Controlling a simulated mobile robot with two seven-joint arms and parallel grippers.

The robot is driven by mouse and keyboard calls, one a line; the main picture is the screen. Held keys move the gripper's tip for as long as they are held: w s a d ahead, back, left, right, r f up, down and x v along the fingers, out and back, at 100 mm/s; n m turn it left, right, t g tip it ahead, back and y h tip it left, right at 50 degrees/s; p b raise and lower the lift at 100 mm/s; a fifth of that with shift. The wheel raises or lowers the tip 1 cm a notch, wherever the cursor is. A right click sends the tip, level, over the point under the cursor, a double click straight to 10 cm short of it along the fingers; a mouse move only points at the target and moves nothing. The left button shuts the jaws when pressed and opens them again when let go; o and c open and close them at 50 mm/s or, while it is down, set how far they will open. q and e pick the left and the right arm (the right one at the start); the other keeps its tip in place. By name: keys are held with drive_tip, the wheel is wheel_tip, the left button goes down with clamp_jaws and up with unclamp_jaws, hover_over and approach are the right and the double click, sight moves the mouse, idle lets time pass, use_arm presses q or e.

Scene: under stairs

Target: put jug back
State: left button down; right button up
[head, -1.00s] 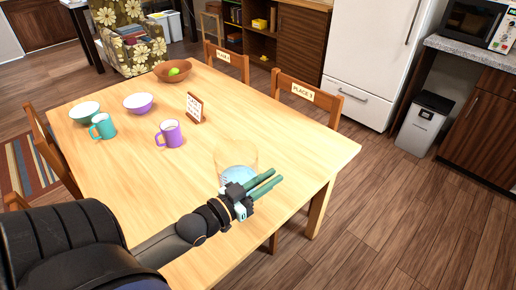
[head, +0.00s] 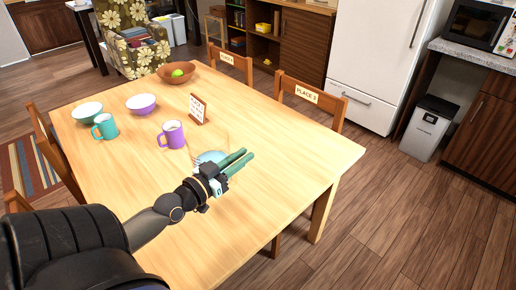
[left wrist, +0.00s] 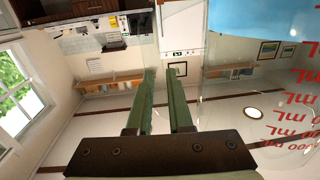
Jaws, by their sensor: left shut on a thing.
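The jug (head: 209,157) is clear, with blue liquid showing through its wall, and is partly hidden behind my left gripper (head: 243,158) over the near right part of the table. In the left wrist view, the jug's clear wall with red mL marks (left wrist: 300,100) fills the right side, beside the green fingers (left wrist: 162,95). My left gripper is shut on the jug; the exact grip spot is hard to make out. I cannot tell whether the jug's base touches the tabletop. My right gripper is not in view.
On the wooden table (head: 270,165) stand a purple mug (head: 174,135), a teal mug (head: 104,127), a white-and-purple bowl (head: 141,104), a green bowl (head: 88,112), a small sign (head: 198,108) and a brown fruit bowl (head: 192,76). Chairs stand around it. The table's right end is clear.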

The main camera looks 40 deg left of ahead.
use_arm(q)
drive_tip(key=w+d+f+b, duration=0.1)
drive_tip(key=w+d+f, duration=0.8)
drive_tip(key=f, duration=0.3)
drive_tip(key=shift+d, duration=0.9)
drive_tip(key=c, duration=1.3)
unclamp_jaws()
drive_tip(key=shift+s+f, duration=0.1)
drive_tip(key=shift+f, duration=0.25)
drive_tip(key=o, duration=0.5)
drive_tip(key=shift+r, duration=0.1)
